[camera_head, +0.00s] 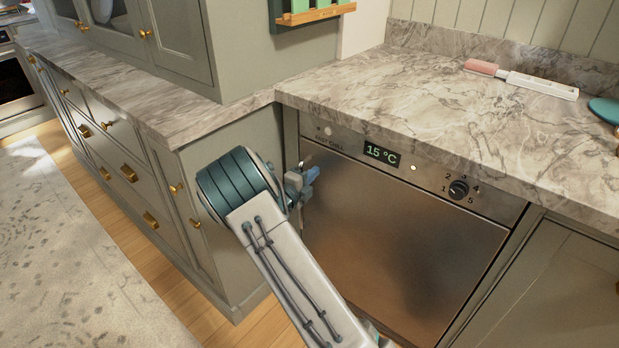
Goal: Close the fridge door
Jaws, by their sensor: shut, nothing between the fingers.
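The fridge (420,175) is a built-in steel unit under the marble counter, with a 15 °C display (382,155) and a black dial (459,189) on its top panel. Its brushed steel door (400,240) looks flush with the frame, with no visible gap along the top; its lower left part is hidden behind my arm. My gripper (309,176) is shut and empty at the upper left corner of the door, just below the control panel. Whether it touches the door I cannot tell.
A marble counter (430,105) overhangs the fridge and holds a pink-and-white utensil (525,83). Grey-green drawers with brass knobs (130,173) run along the left. Wood floor and a patterned rug (70,260) lie open at lower left.

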